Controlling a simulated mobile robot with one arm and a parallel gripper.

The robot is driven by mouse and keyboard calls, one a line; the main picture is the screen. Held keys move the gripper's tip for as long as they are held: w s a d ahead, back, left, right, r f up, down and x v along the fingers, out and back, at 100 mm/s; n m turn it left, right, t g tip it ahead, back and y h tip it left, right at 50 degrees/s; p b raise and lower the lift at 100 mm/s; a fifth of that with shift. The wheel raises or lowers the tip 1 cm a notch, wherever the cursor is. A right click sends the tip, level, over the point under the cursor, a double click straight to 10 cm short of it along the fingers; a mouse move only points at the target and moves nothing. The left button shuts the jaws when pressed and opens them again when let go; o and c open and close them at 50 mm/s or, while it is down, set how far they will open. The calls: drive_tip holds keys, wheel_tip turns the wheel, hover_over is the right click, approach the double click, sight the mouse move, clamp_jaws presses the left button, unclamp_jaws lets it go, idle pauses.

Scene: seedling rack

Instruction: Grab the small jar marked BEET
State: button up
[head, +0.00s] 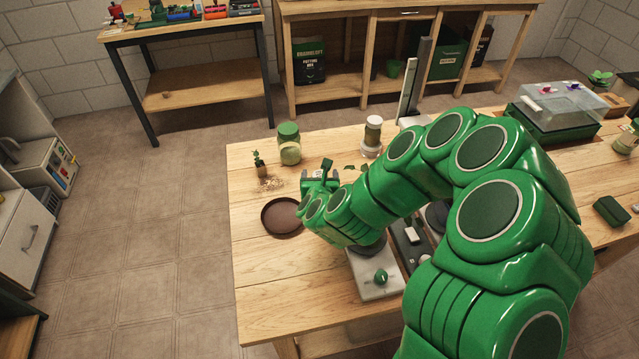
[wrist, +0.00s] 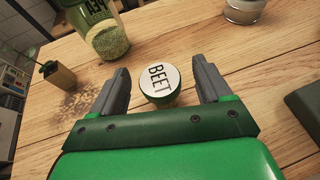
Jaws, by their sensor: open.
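The small jar marked BEET (wrist: 160,88) stands on the wooden table in the wrist view, its white lid with dark letters seen from above. My gripper (wrist: 163,88) is open, with one grey finger on each side of the jar and a gap between each finger and the lid. I cannot tell how far the fingertips are above the table. In the head view my gripper (head: 322,176) is at the table's left part, and the BEET jar is hidden there.
A larger green-lidded jar (head: 289,144) stands behind my gripper. A small potted seedling (head: 260,164) with spilled grains beside it and a brown round dish (head: 283,216) are to the left. A jar (head: 373,133) stands at the back. The table's front left is clear.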

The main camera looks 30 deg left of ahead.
drive_tip(key=shift+x, duration=1.45)
drive_tip(key=c, duration=1.1)
